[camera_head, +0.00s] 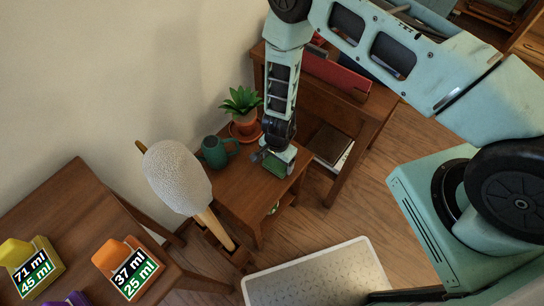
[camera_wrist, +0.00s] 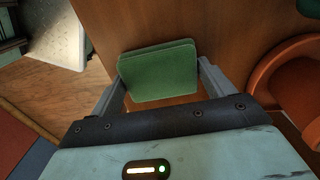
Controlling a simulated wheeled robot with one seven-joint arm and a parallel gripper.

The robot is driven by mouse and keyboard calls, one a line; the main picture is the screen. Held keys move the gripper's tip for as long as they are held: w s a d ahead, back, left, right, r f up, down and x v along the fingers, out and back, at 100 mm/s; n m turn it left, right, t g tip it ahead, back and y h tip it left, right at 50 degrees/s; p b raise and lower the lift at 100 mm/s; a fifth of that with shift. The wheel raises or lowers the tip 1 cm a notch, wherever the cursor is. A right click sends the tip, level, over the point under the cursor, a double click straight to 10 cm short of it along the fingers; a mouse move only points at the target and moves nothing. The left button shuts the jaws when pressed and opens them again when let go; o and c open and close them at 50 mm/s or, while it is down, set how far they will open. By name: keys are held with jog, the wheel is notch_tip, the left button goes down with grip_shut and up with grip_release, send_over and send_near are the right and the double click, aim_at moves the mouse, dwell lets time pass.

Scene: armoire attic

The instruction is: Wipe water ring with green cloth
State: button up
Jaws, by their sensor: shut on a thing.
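My gripper (camera_head: 274,160) is low over the small wooden side table (camera_head: 232,183), near its right part. It is shut on the green cloth, which shows as a thin folded pad between the two fingers in the wrist view (camera_wrist: 160,72). In the head view only a little of the green cloth (camera_head: 275,167) shows under my gripper. I cannot tell whether the cloth touches the tabletop. I cannot make out a water ring in either view; my gripper and the cloth cover part of the tabletop.
A dark green mug (camera_head: 215,152) and a plant in an orange pot (camera_head: 245,127) on a saucer stand at the table's back. A white-headed mallet-like object (camera_head: 178,177) rises in front at left. A desk with a red item (camera_head: 335,72) stands behind right. Yellow (camera_head: 30,268) and orange (camera_head: 128,268) labelled containers sit left.

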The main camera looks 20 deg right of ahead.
jog(key=shift+s+d+f, duration=0.1)
jog(key=shift+s+d, duration=0.5)
jog(key=shift+s, duration=0.3)
jog(key=shift+s+d+f, duration=0.1)
jog(key=shift+s+d, duration=0.45)
jog(key=shift+s, duration=0.3)
jog(key=shift+w+r+p, duration=0.1)
jog(key=shift+r+p, duration=2.1)
jog(key=shift+r, duration=0.9)
jog(key=shift+r, duration=0.1)
jog(key=shift+a+r+p, duration=0.1)
jog(key=shift+r+p, duration=1.15)
jog(key=shift+r, duration=0.25)
jog(key=shift+f, duration=0.1)
